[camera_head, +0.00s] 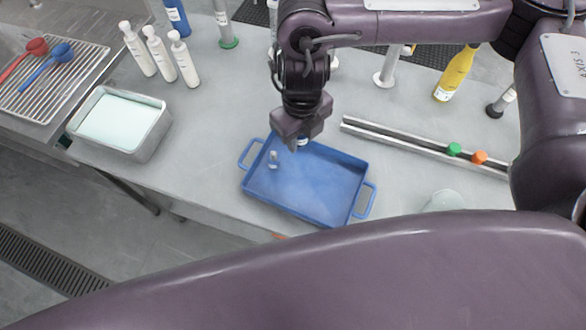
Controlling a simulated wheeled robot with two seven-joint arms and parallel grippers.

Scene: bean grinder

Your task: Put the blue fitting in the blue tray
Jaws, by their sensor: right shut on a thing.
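The blue tray (358,200), a rectangular pan with a handle at each end, sits on the grey counter in the middle of the view. My right gripper (297,137) points down over the tray's far left part. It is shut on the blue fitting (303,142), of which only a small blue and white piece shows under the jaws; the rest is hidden. I cannot tell whether the fitting touches the tray floor. A small whitish thing (273,157) shows inside the tray, to the left of the gripper. My left gripper is not in view.
A metal rail (410,142) right of the tray holds a green fitting (455,149) and an orange fitting (479,157). White bottles (158,52) and a metal pan (118,122) stand left. A yellow bottle (456,74) stands behind the rail. A clear cup (445,201) is right of the tray.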

